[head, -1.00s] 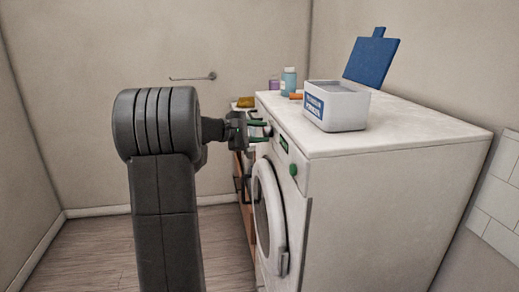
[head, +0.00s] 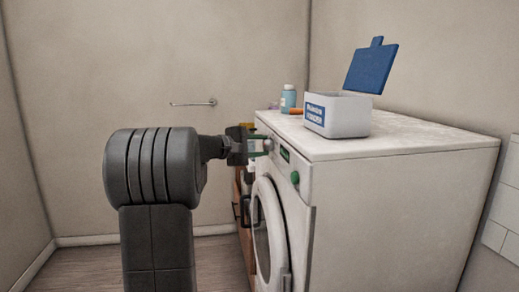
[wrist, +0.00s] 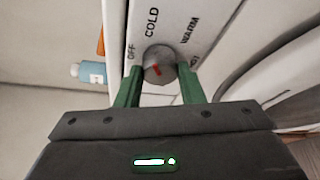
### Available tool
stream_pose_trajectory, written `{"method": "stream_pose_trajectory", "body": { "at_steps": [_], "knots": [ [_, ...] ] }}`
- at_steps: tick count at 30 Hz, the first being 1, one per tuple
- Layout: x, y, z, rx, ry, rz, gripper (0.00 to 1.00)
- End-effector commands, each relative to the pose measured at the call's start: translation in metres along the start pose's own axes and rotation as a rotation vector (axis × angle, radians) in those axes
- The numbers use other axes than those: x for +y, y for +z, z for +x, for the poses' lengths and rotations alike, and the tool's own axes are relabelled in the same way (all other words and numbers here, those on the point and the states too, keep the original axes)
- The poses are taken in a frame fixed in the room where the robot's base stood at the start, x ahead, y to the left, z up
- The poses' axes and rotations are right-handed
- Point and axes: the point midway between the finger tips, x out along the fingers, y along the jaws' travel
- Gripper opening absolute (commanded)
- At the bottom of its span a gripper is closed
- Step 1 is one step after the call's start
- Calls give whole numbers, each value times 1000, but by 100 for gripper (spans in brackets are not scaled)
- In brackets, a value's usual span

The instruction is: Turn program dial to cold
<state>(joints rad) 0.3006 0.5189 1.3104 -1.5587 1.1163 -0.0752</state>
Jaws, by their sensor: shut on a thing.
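The program dial (wrist: 159,66) is a round grey knob with a short red mark on the front panel of the white washing machine (head: 405,195). The labels OFF, COLD, WARM and a partly hidden HOT stand around it in the wrist view. I cannot tell clearly which label the red mark points to. The dial also shows small in the head view (head: 268,145). My gripper (wrist: 158,88) has its green fingers on both sides of the dial and is shut on it. In the head view my gripper (head: 262,146) reaches the panel's upper far end.
A white box (head: 345,117) with its blue lid (head: 371,68) raised stands on the washer top. A blue bottle (head: 288,99) stands behind it. A green button (head: 295,178) and the round door (head: 268,235) are on the front. The floor at left is clear.

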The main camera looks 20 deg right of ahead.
Motion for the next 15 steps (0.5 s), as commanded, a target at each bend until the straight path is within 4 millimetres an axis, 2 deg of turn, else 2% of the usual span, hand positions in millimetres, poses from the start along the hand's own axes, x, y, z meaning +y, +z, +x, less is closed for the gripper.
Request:
{"method": "stream_pose_trajectory", "body": {
  "at_steps": [6, 7, 9, 10, 15],
  "knots": [
    [-1, 0, 0, -1, -2, -1, 12],
    [-1, 0, 0, -1, -2, -1, 39],
    [-1, 0, 0, -1, -2, -1, 52],
    [-1, 0, 0, -1, -2, -1, 57],
    [-1, 0, 0, 0, -1, -1, 57]
  ]
}}
